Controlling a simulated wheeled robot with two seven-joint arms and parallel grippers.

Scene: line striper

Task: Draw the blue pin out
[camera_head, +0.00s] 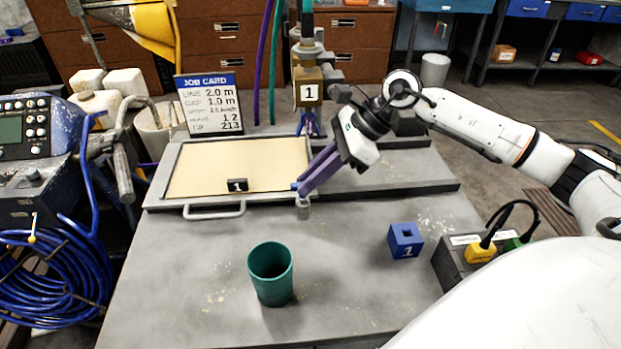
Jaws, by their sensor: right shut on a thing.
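My right gripper (303,189) reaches in from the right with its purple fingers angled down and left. It is shut at the front edge of the tan-topped panel. A small blue tip, which looks like the blue pin (294,186), shows at the fingertips; the fingers hide most of it. A short grey cylinder (303,211) stands just below the fingertips, and I cannot tell whether the pin is seated in it. My left gripper is not in view.
A green cup (271,274) stands at the front of the grey bench (190,290). A blue block with a square hole (405,241) sits to the right, near a black box with yellow and green plugs (481,253). A job card (210,104) stands behind the tan panel (240,166).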

